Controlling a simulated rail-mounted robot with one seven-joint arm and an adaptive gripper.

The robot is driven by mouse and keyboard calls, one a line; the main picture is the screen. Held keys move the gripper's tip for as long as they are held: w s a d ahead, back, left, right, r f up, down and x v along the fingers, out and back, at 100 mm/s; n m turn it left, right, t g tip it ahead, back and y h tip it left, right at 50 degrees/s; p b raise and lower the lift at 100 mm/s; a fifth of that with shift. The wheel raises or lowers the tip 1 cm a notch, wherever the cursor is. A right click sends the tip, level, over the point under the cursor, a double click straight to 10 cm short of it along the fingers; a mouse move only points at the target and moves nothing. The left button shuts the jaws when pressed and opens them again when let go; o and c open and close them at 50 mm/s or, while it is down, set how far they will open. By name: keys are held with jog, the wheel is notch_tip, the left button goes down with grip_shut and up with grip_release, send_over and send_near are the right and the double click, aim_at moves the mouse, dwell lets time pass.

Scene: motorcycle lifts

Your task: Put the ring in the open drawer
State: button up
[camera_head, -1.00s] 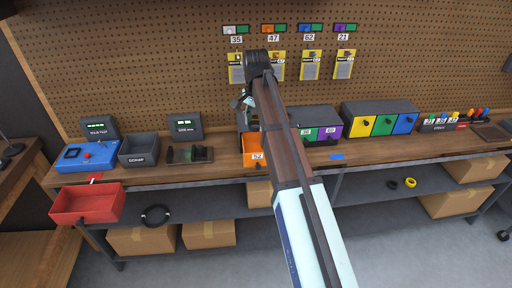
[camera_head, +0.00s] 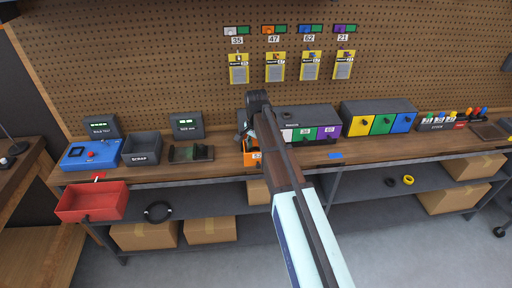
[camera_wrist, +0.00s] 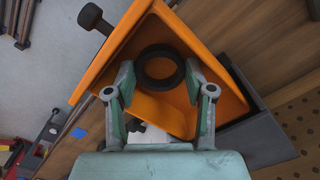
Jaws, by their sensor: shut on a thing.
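The open orange drawer (camera_head: 251,159) juts from the left end of a grey drawer unit (camera_head: 310,118), mostly behind my arm in the head view. In the wrist view the drawer (camera_wrist: 232,97) fills the middle, seen from above. A black ring (camera_wrist: 160,50) is between the two fingertips of my gripper (camera_wrist: 160,74), over the drawer's interior. The gripper is shut on the ring's outer sides. I cannot tell whether the ring touches the drawer floor. In the head view my arm hides the ring.
A second drawer unit (camera_head: 380,107) stands to the right, its yellow, green and blue drawers closed. A grey bin (camera_head: 141,145) and a red tray (camera_head: 90,202) are at left. Another black ring (camera_head: 158,211) and a yellow ring (camera_head: 408,180) lie on the lower shelf.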

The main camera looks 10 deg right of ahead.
jog(key=shift+f, duration=0.15)
jog(key=o, duration=1)
jog(key=shift+o, duration=0.2)
notch_tip(320, 180, up, 12)
jog(key=b, duration=0.3)
